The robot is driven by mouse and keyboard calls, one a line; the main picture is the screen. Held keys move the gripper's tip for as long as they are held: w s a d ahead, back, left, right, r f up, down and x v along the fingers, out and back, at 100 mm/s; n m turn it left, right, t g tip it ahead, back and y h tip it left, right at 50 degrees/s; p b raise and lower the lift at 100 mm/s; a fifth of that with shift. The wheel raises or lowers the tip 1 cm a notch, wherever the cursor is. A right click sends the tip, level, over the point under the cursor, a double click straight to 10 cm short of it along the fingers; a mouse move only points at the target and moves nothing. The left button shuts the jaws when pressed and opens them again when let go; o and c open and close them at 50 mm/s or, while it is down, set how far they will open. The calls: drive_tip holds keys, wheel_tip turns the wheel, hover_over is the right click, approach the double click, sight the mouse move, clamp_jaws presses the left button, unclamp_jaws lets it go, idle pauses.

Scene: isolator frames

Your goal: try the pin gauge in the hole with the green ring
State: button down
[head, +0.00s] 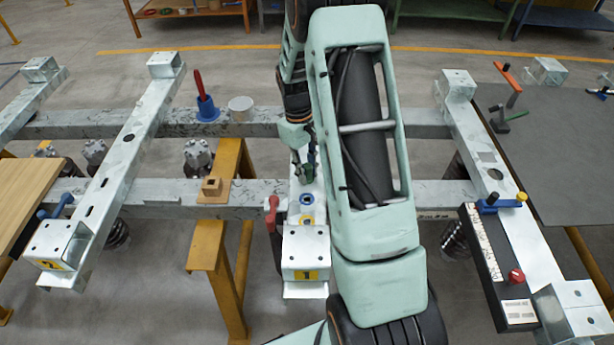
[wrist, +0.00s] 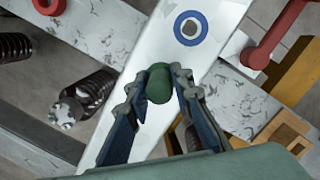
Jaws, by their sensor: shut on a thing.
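My gripper (wrist: 158,90) is shut on a green rounded piece, which I take to be the pin gauge (wrist: 158,82). Its lower part is hidden by its own top in the wrist view. It is above the white-grey beam (wrist: 215,75); I cannot tell whether its tip touches the beam. A dark hole with a blue ring (wrist: 190,28) lies apart from it, farther up the beam. In the head view my gripper (head: 304,167) is over the far part of the short beam, beyond the blue ring (head: 307,198). No green ring shows clearly.
A red clamp handle (head: 272,214) stands left of the beam, and shows in the wrist view (wrist: 274,36). A red-handled tool in a blue base (head: 206,106) and a pale cylinder (head: 241,108) stand on the far rail. A yellow trestle (head: 207,245) stands left.

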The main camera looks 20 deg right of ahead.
drive_tip(key=shift+r+p, duration=2.55)
drive_tip(key=shift+r, duration=1.25)
